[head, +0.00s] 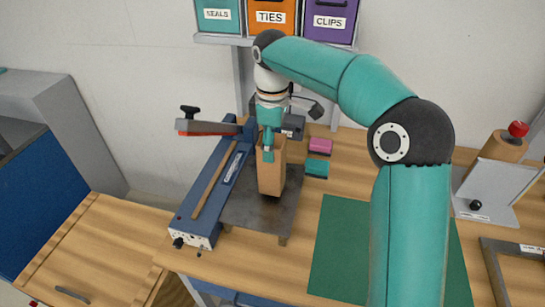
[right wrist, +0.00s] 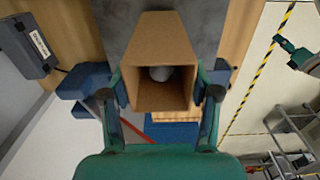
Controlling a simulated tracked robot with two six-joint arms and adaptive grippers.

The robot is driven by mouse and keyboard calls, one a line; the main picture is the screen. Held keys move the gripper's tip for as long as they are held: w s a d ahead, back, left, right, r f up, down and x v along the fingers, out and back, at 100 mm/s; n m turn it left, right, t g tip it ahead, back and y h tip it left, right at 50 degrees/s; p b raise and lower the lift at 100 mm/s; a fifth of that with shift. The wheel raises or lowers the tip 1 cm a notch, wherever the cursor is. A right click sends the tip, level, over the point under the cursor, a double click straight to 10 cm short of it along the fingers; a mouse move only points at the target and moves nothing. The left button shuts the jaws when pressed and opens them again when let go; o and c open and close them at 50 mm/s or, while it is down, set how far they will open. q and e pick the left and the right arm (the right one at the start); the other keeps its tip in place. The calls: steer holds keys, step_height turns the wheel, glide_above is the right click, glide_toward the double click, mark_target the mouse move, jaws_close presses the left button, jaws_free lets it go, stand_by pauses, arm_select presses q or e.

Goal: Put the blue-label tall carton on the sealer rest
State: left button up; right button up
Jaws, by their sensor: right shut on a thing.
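A tall brown carton (head: 271,178) stands upright over the dark metal sealer rest (head: 240,217), beside the blue sealer (head: 205,200). My right gripper (head: 268,150) is shut on the carton's upper part from above. I cannot tell whether its base touches the rest or hangs just over it; a dark shadow shows at its foot. In the right wrist view the carton (right wrist: 160,40) is open-topped between my two fingers, with something pale inside. No blue label shows on the visible faces. A teal part at the wrist view's right edge may be my left gripper (right wrist: 300,55); its jaws are unclear.
The sealer's raised lever (head: 205,128) reaches left behind the carton. Pink (head: 320,146) and teal (head: 317,168) small boxes lie right of it. A green mat (head: 340,250) is flat and bare at front.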

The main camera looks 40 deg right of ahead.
step_height(320, 180, down, 2)
steer(key=shift+f+b, duration=0.15)
steer(key=shift+b, duration=0.45)
arm_select(q)
step_height(320, 180, down, 2)
steer(key=shift+f, duration=0.1)
arm_select(e)
steer(key=o, duration=1.5)
steer(key=shift+c, duration=0.2)
arm_select(q)
step_height(320, 180, up, 3)
steer(key=p, duration=0.2)
steer(key=shift+f+p, duration=0.2)
steer(key=shift+p, duration=0.15)
arm_select(e)
step_height(320, 180, up, 12)
